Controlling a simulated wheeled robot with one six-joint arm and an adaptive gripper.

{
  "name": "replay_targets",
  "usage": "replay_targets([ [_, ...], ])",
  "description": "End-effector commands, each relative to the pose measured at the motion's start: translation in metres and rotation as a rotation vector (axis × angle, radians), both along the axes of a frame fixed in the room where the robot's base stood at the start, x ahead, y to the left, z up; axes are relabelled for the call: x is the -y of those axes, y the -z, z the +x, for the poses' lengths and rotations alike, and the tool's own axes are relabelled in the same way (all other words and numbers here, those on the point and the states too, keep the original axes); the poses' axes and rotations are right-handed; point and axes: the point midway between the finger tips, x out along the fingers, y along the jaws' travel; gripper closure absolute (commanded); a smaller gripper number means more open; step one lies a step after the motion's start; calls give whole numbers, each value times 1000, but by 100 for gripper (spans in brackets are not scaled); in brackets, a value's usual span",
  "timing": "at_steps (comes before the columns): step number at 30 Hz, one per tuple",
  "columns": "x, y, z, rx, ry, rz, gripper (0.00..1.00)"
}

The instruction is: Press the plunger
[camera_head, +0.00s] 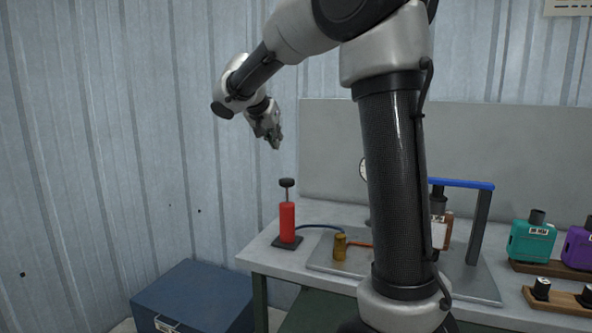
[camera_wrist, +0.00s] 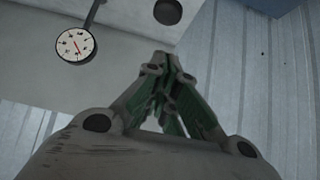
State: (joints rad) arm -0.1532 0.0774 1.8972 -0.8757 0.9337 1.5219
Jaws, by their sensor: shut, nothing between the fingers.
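The plunger is the black knob (camera_head: 287,183) on a thin rod above a red pump cylinder (camera_head: 287,222). The pump stands upright on a dark square base at the left end of the workbench, and its rod is raised. My gripper (camera_head: 275,145) is shut and empty, above and slightly left of the knob, pointing down and clear of it. In the wrist view the gripper's closed fingers (camera_wrist: 170,58) show in the middle. A round dark shape (camera_wrist: 168,12) at the top edge there may be the knob, but I cannot tell.
A blue hose runs from the pump to a brass fitting (camera_head: 340,246) on a metal plate. A dial gauge (camera_wrist: 76,45) shows in the wrist view. A blue box (camera_head: 195,298) stands on the floor.

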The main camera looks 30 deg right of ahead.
Motion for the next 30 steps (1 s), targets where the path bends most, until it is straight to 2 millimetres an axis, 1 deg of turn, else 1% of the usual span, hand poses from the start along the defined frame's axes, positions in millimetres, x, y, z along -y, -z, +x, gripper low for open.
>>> replay_targets([
  [5,3,3,2,-1,1,-1,100],
  [8,8,12,6,-3,1,-1,100],
  [11,19,24,13,-3,3,0,100],
  [21,59,75,44,-3,3,0,100],
  [25,56,95,43,-3,0,0,100],
  [30,56,109,43,-2,0,0,100],
])
